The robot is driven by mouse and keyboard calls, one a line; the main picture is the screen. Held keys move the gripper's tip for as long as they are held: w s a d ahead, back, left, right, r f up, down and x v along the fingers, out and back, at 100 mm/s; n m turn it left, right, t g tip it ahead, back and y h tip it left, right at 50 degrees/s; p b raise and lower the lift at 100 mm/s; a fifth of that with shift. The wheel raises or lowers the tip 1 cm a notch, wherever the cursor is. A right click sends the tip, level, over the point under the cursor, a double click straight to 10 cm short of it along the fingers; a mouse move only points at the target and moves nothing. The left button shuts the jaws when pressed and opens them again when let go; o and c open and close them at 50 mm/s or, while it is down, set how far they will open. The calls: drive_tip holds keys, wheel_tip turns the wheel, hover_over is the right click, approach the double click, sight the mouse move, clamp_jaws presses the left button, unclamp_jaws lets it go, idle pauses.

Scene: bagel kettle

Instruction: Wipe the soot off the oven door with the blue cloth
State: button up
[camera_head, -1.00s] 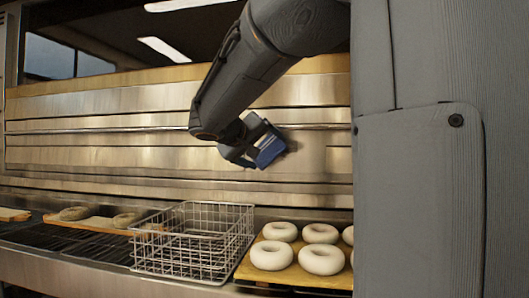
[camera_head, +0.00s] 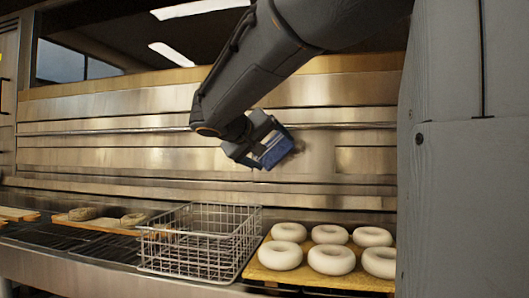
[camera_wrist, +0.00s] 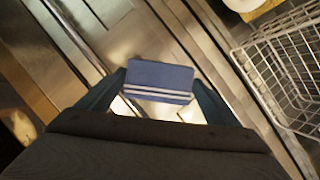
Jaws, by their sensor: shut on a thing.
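The blue cloth (camera_wrist: 160,77), with white stripes, is held between the two fingers of my gripper (camera_wrist: 158,98) in the wrist view. In the head view the cloth (camera_head: 274,150) shows at the end of my gripper (camera_head: 262,146), in front of the steel oven door (camera_head: 120,157). I cannot tell whether the cloth touches the door. A faint dark smudge (camera_head: 299,146) shows on the steel just right of the cloth; the cloth and gripper may hide more of it.
A wire basket (camera_head: 198,240) stands on the ledge below my gripper. Right of it a wooden board (camera_head: 262,272) bears several pale bagels (camera_head: 331,259). More boards with bagels (camera_head: 82,214) lie at the left. A horizontal bar (camera_head: 90,130) crosses the oven front.

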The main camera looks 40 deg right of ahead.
drive_tip(key=shift+w+d+b, duration=0.5)
drive_tip(key=shift+w+d, duration=0.75)
drive_tip(key=shift+d, duration=0.2)
drive_tip(key=shift+w+d+b, duration=0.5)
drive_tip(key=shift+w+d, duration=0.75)
drive_tip(key=shift+d, duration=0.15)
drive_tip(key=shift+w+d, duration=0.55)
drive_tip(key=shift+d, duration=0.05)
drive_tip(key=shift+s+d, duration=0.1)
drive_tip(key=shift+s+d+b, duration=1)
drive_tip(key=shift+s+d, duration=0.05)
drive_tip(key=shift+s, duration=0.25)
drive_tip(key=shift+s+d+b, duration=1)
drive_tip(key=shift+s+d, duration=1.6)
drive_tip(key=shift+d, duration=0.05)
drive_tip(key=shift+w+b, duration=0.15)
drive_tip(key=shift+b, duration=0.2)
